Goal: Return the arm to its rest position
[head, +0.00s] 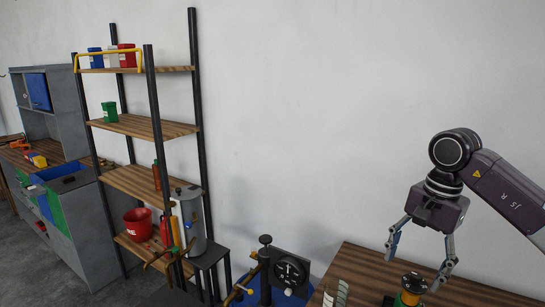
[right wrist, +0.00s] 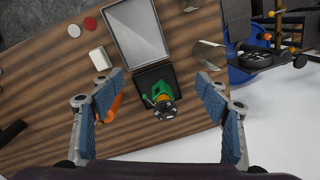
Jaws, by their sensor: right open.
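My right gripper (head: 415,271) hangs over the wooden table (head: 365,262) at the lower right of the head view. Its two fingers are spread wide with nothing between them. In the right wrist view the open fingers (right wrist: 160,85) frame a small green device with a black round top (right wrist: 162,97). The device sits at a black tray or open box (right wrist: 152,76) on the table, apart from the fingers. In the head view its yellow-and-black top (head: 411,285) shows just below the gripper. My left gripper is not in view.
A stand with a round gauge (head: 290,271) is left of the table. A tall shelf (head: 150,125) stands against the wall.

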